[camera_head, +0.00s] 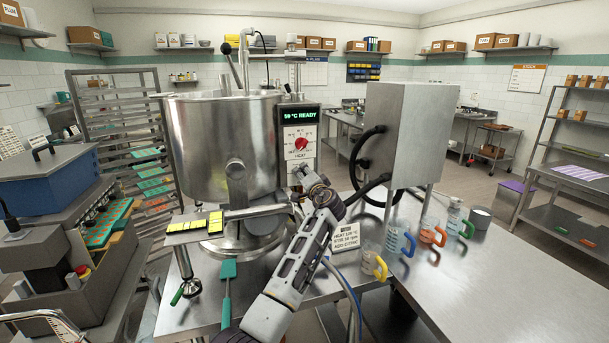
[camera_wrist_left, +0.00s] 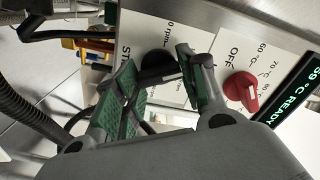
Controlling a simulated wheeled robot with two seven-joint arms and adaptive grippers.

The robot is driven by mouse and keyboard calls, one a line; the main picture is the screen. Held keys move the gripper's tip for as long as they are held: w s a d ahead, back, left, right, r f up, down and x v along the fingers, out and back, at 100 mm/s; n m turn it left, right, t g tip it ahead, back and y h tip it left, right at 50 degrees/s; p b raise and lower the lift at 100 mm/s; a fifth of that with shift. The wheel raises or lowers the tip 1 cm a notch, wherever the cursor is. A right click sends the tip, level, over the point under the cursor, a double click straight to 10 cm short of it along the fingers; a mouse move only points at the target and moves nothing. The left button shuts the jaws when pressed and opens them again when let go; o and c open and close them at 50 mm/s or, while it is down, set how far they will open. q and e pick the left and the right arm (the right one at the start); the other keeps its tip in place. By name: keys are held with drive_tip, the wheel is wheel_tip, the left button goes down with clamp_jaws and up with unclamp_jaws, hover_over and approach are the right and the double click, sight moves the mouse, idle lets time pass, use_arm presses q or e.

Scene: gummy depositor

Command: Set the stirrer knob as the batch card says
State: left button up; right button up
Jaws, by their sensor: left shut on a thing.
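The black stirrer knob (camera_wrist_left: 157,66) sits on a white dial plate marked "STIR" and "rpm" in the left wrist view. My left gripper (camera_wrist_left: 160,62) is shut on this knob, with a green-padded finger on either side. In the head view my left gripper (camera_head: 311,184) is at the front of the kettle's control panel, below the heat dial, and hides the stirrer knob. The knob's pointer and exact setting cannot be read. The batch card (camera_head: 345,237) stands on the table; its small print mentions heat, stir in rpm and citric. My right gripper is not in view.
The red heat knob (camera_head: 301,144) is close above the stirrer knob. The display (camera_head: 299,115) reads "59 °C READY". The steel kettle (camera_head: 222,145) is left of the panel, a grey cabinet (camera_head: 405,135) right. Several jugs, one yellow-handled (camera_head: 372,262), stand right of the card.

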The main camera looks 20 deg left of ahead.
use_arm(q)
drive_tip(key=shift+r, duration=0.1)
idle(0.3)
drive_tip(key=o, duration=1)
drive_tip(key=shift+d, duration=0.1)
drive_tip(key=shift+s, duration=0.1)
drive_tip(key=v, duration=1.1)
drive_tip(key=shift+s+d, duration=0.25)
drive_tip(key=shift+d, duration=0.05)
